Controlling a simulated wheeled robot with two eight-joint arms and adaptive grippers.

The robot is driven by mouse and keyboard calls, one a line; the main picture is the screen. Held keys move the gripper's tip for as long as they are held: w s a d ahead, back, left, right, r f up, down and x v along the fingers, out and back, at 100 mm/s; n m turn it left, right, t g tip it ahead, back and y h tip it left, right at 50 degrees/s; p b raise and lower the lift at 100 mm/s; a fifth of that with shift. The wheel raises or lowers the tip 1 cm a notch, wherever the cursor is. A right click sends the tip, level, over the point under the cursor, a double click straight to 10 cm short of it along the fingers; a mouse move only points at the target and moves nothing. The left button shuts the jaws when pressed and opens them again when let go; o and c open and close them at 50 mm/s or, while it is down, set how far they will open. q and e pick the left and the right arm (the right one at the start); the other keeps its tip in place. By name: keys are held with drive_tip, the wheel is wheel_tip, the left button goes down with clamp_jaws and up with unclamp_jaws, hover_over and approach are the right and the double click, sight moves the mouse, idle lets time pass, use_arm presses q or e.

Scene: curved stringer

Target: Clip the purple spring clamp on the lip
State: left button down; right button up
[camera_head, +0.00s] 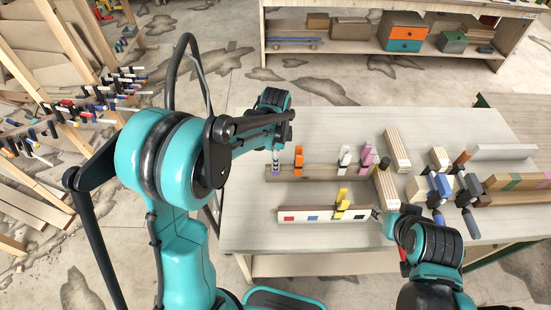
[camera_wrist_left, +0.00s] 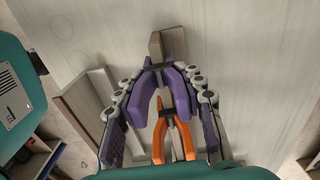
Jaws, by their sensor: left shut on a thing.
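In the head view my left gripper (camera_head: 276,140) hangs over the left end of a low wooden strip (camera_head: 318,171). The clamp is largely hidden there; I cannot tell whether its jaws touch the strip. An orange clamp (camera_head: 298,157) stands close on the right, and shows in the wrist view (camera_wrist_left: 172,138). My right gripper (camera_head: 385,217) is by the right end of a white bar; its fingers are unclear.
White (camera_head: 344,157) and pink (camera_head: 367,157) clamps stand along the strip. A yellow clamp (camera_head: 342,200) sits on the white bar with coloured squares (camera_head: 312,215). Blue clamps (camera_head: 440,188) and wooden blocks (camera_head: 397,148) crowd the right. The back-left table (camera_head: 335,120) is clear.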

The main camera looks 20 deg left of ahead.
use_arm(q)
drive_tip(key=shift+f, duration=0.1)
drive_tip(key=c, duration=0.9)
unclamp_jaws()
drive_tip(key=shift+o, duration=0.2)
wheel_tip(320, 180, up, 12)
drive_tip(key=shift+s, duration=0.1)
drive_tip(key=s+a+f+n+t+b, duration=0.2)
drive_tip(key=s+f+n+t+b, duration=0.5)
drive_tip(key=s+f+n+b, duration=0.5)
drive_tip(key=s+f+n, duration=0.1)
drive_tip(key=s+n, duration=0.1)
drive_tip(key=s, duration=0.2)
drive_tip(key=shift+s+a+n, duration=0.35)
drive_tip(key=shift+s+n, duration=0.05)
